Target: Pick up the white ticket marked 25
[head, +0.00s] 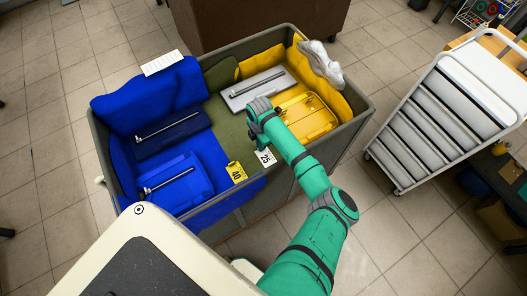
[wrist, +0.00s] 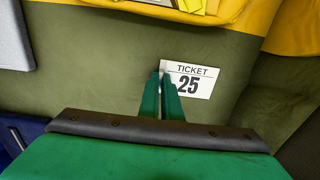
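The white ticket marked 25 (wrist: 190,80) lies on the olive green bag in the wrist view, its print upright and readable. In the head view the ticket (head: 265,158) shows beside my green arm, near the bin's front rim. My gripper (wrist: 161,76) points at the ticket's left edge, with its two green fingers close together. The fingertips overlap the ticket's left edge in the picture. I cannot tell whether they touch it or have it between them. In the head view my fingers are hidden by the wrist.
The grey bin (head: 222,223) holds blue, olive and yellow bags. A yellow ticket marked 40 (head: 237,173) is left of the white one. Another white ticket (head: 163,62) lies at the back left. A grey case (head: 245,92) and a yellow case (head: 318,122) lie near my wrist. A white rack (head: 440,120) stands right.

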